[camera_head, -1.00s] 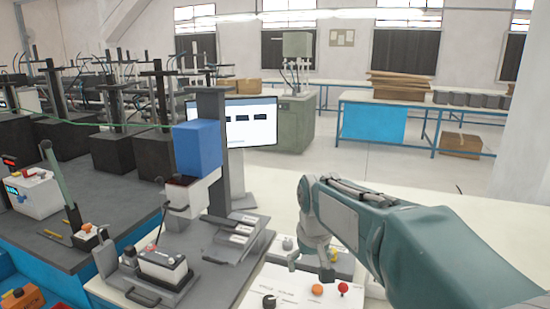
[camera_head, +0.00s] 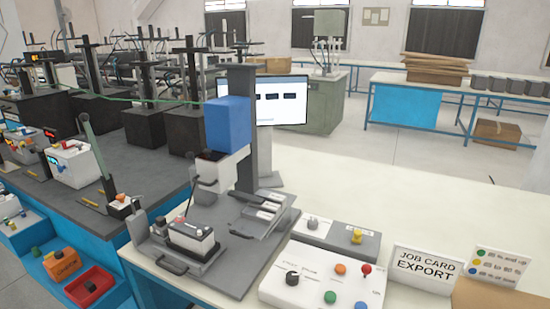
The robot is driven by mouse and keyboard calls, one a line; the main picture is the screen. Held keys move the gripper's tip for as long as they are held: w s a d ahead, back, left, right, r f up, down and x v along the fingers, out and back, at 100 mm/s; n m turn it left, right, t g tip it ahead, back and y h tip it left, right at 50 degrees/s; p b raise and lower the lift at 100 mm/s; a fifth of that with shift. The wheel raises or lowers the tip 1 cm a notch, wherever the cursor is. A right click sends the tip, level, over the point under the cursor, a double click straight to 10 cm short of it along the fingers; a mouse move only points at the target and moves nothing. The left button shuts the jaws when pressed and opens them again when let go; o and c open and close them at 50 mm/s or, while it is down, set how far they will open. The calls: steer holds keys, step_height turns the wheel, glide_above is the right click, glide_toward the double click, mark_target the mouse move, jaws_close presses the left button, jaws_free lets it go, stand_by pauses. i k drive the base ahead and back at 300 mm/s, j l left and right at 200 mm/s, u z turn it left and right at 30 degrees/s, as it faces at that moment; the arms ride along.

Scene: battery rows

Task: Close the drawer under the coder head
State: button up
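The coder head (camera_head: 218,170) is a pale grey block below a blue box (camera_head: 228,123) on a dark upright column. Under it and towards the front left is the drawer (camera_head: 205,262), a grey tray with a dark handle (camera_head: 171,265) at its front edge. The drawer looks pulled out. A small white and dark battery (camera_head: 191,238) sits on it, forward of the head. How far the drawer extends under the head is partly hidden. My gripper is not in view.
A control box (camera_head: 322,275) with coloured buttons and a knob stands right of the drawer. A job card sign (camera_head: 427,268) stands farther right. A monitor (camera_head: 281,100) is behind the column.

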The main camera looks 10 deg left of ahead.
mark_target(196, 265)
steer(key=i+j+u, duration=0.2)
steer(key=j, duration=0.3)
steer(key=j+u, duration=0.15)
steer(key=j, duration=0.35)
steer(key=i+j+u, duration=0.25)
steer(key=i, duration=0.15)
